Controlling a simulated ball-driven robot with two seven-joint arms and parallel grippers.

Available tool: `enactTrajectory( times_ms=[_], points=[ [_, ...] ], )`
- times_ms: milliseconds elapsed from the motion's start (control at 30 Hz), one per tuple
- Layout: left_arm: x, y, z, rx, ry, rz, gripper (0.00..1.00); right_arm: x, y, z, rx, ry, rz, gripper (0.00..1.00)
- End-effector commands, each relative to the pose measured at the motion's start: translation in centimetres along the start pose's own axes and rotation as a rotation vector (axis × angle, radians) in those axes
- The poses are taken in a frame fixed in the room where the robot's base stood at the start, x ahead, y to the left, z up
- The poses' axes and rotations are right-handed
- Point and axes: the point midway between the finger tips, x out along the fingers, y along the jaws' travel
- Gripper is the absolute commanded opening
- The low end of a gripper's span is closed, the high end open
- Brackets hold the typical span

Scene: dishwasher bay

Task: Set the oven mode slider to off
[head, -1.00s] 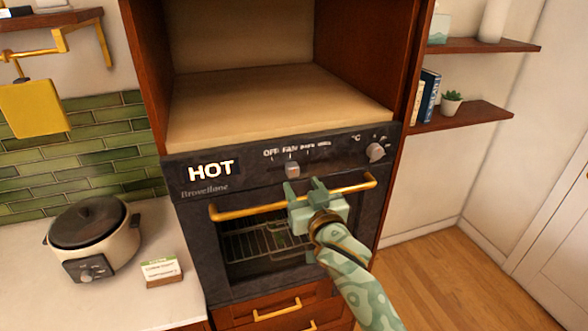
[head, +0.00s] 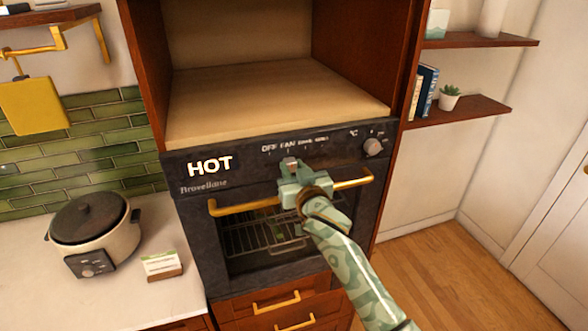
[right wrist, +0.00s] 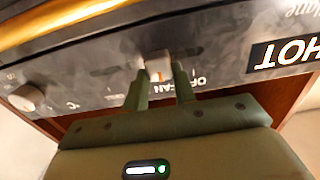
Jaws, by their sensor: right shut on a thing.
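The oven mode slider (head: 289,162) is a small light knob on the dark control panel, below the printed FAN label and right of OFF. My right gripper (head: 288,168) is at the panel with its fingers on the slider, partly hiding it. In the right wrist view, upside down, the pale slider (right wrist: 158,66) sits between the two green fingers (right wrist: 160,84), which are shut on it. The OFF lettering shows beside the right finger there. My left gripper is not in view.
The gold oven door handle (head: 235,207) runs just below the panel, behind my right gripper. A round temperature knob (head: 373,147) is right of the slider, and a lit HOT sign (head: 210,165) is left. A cooker (head: 92,228) stands on the left counter.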

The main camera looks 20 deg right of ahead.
Motion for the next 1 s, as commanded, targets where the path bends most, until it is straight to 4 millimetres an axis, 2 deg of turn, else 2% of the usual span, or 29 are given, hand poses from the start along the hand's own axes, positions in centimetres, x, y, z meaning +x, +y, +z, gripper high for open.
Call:
enactTrajectory(
  times_ms=[200, 300, 600, 633, 700, 1000],
  points=[
    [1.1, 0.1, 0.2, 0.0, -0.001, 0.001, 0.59, 0.1, -3.5, 0.3, 0.005, -0.001, -0.002, 0.0],
    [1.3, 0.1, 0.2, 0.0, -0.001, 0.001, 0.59, 0.2, -4.7, 0.2, 0.004, -0.002, -0.001, 0.0],
    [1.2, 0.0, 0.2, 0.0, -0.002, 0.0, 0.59, 0.2, -5.1, 0.1, 0.001, -0.002, -0.003, 0.0],
    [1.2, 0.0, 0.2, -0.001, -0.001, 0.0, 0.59, 0.2, -5.1, 0.1, 0.001, -0.002, -0.003, 0.29],
    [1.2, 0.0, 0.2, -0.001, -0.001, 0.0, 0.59, 0.2, -5.1, 0.1, 0.002, -0.002, -0.003, 0.49],
    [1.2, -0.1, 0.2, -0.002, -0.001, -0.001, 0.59, 0.2, -4.9, 0.0, 0.0, -0.001, -0.001, 0.49]
  ],
)
